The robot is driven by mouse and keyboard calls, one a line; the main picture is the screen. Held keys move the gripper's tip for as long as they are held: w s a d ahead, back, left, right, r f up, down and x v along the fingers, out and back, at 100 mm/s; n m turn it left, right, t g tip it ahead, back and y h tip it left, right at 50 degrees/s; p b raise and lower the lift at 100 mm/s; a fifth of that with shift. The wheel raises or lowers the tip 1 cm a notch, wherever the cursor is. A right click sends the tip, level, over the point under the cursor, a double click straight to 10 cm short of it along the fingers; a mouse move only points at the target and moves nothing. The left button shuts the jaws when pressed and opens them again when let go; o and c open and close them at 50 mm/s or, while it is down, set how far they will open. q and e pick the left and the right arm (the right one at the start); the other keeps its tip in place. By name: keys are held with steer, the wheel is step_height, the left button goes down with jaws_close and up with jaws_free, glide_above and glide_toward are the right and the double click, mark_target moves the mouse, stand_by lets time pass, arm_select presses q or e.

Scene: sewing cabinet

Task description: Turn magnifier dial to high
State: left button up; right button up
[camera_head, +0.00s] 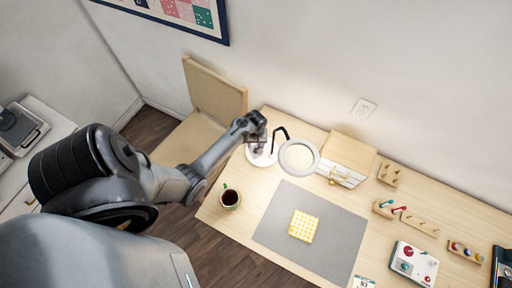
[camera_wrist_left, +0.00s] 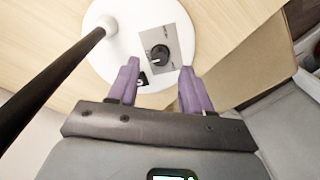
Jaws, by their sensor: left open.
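The magnifier lamp stands on the table with a white round base (camera_head: 262,158), a black arm and a round lens (camera_head: 299,157). In the left wrist view the white base (camera_wrist_left: 115,68) carries a grey plate (camera_wrist_left: 172,62) with a black dial (camera_wrist_left: 160,54) that has a pale pointer mark. My left gripper (camera_head: 258,140) is over the base in the head view. In the left wrist view its two purple fingers (camera_wrist_left: 158,72) are apart, with the dial between and just beyond their tips; nothing is held. Whether the fingers touch the dial cannot be told. My right gripper is not in view.
The black lamp arm (camera_wrist_left: 50,82) rises close on the left in the wrist view. A grey mat (camera_head: 325,248) bears a yellow checked cloth (camera_head: 303,226). A wooden box (camera_head: 348,155) stands behind the lens.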

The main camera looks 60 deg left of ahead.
arm_select(q)
steer(key=shift+f+b, duration=0.3)
steer(key=shift+f, duration=1.5)
jaws_close()
